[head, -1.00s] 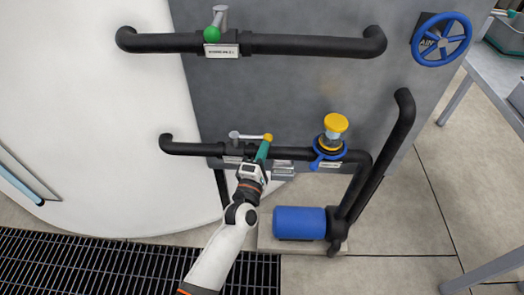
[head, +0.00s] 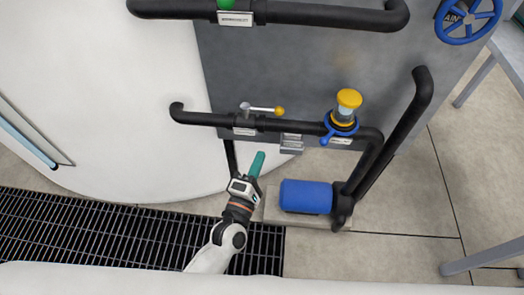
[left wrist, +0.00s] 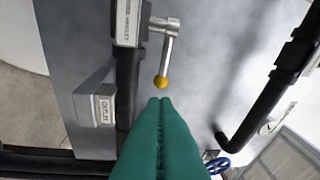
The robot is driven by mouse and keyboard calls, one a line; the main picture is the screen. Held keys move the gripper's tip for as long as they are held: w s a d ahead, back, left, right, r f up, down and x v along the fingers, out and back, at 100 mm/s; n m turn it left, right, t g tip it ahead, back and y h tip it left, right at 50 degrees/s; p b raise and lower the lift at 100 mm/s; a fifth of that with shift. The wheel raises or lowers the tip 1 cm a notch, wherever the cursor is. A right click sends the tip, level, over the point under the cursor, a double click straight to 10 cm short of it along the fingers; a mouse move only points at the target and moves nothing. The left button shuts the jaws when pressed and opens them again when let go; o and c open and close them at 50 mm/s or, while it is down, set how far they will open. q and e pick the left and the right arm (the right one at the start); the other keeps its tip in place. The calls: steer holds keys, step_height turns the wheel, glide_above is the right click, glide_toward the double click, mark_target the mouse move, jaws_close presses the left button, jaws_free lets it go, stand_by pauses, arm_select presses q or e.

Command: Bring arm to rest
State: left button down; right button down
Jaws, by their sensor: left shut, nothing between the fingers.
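My left gripper (head: 260,157) has teal fingers, shut with nothing between them. In the head view it is below the lower black pipe (head: 205,118), apart from it, in front of the grey panel's lower edge. In the left wrist view the shut fingers (left wrist: 160,102) point toward the yellow-knobbed valve lever (left wrist: 162,80), with a small gap in the picture. In the head view that lever (head: 265,109) lies along the pipe, its yellow ball to the right. My right gripper is not in view.
A blue motor (head: 306,196) stands on a plinth right of my left gripper. A yellow-capped fitting with a blue ring (head: 344,115) sits on the pipe. A blue handwheel (head: 468,18) is at upper right. A dark floor grating (head: 100,235) lies below left.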

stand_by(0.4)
